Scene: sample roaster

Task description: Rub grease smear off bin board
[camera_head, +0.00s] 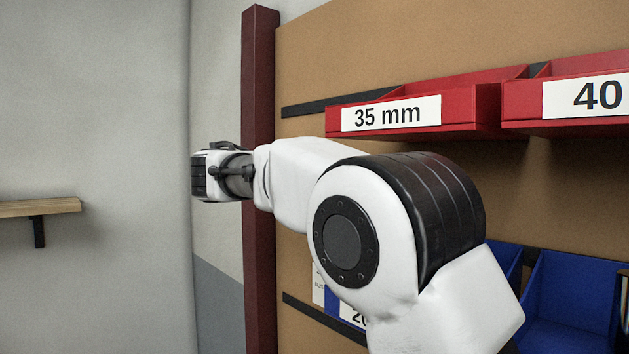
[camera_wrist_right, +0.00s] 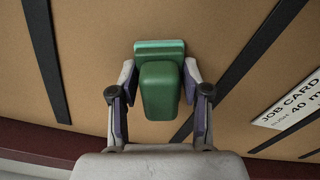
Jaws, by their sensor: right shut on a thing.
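In the right wrist view my right gripper (camera_wrist_right: 160,100) is shut on the green handle (camera_wrist_right: 160,92) of a scrubber, with one finger on each side. The scrubber's lighter green pad (camera_wrist_right: 160,46) faces the tan bin board (camera_wrist_right: 95,40). I cannot tell whether the pad touches the board. No grease smear shows in either view; the pad and arm hide parts of the board. In the head view my right arm crosses in front of the board (camera_head: 300,60), and its gripper's fingers cannot be made out there. My left gripper is not in view.
Red bins (camera_head: 480,105) labelled 35 mm and 40 hang on the board at upper right. Blue bins (camera_head: 570,300) hang lower right. Black rails (camera_wrist_right: 45,60) cross the board, and a job card (camera_wrist_right: 290,100) sits at right. A dark red post (camera_head: 259,180) edges the board.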

